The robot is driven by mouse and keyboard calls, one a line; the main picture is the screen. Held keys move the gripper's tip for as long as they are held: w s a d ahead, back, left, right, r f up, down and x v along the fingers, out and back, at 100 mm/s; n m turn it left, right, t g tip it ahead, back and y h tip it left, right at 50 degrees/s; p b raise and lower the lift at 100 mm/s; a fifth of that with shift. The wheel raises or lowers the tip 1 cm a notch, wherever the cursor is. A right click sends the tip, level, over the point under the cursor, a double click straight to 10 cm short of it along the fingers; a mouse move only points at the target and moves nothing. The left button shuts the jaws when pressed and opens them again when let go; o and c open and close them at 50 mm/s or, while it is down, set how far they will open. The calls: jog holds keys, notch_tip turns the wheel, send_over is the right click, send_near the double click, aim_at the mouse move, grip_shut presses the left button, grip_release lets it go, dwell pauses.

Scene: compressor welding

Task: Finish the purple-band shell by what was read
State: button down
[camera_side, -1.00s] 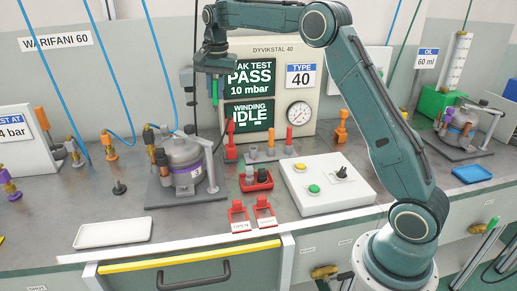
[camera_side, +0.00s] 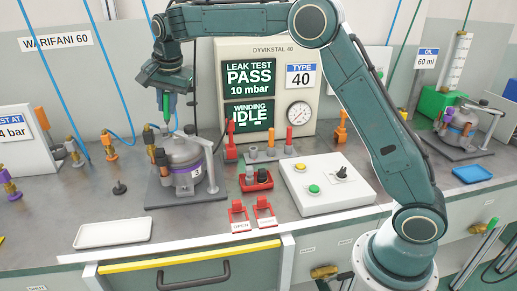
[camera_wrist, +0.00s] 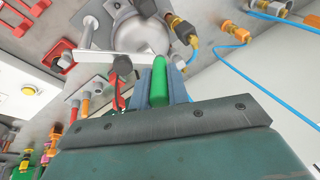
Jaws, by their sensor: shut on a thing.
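The purple-band shell (camera_side: 186,162) is a grey metal pot with a purple band and a "3" label. It sits on a grey plate, with copper and yellow-tipped fittings at its left side. In the wrist view the shell (camera_wrist: 142,30) shows beyond my fingers, partly covered by a light bar. My gripper (camera_side: 166,102) is above and slightly left of the shell, pointing down. It is shut on a green cylinder (camera_wrist: 159,85), which is clear of the shell. The test panel (camera_side: 250,75) reads leak test PASS, 10 mbar, winding IDLE, type 40.
A white control box (camera_side: 325,184) with yellow and green buttons and a black knob stands right of the shell. Red holders (camera_side: 256,181) and two red flip tags (camera_side: 265,212) lie between. A white tray (camera_side: 113,232) is at front left. Blue hoses hang behind.

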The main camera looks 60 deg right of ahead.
send_over(176, 151)
jog(key=shift+f, duration=2.95)
jog(key=shift+f, duration=0.6)
jog(key=shift+r, duration=3.55)
jog(key=s+d+g, duration=0.2)
jog(key=s+d, duration=0.2)
jog(key=d, duration=0.9)
jog(key=s+d+g+y, duration=0.1)
jog(key=s+d, duration=0.4)
jog(key=d, duration=0.7)
jog(key=shift+d+g, duration=0.35)
jog(key=shift+g, duration=0.05)
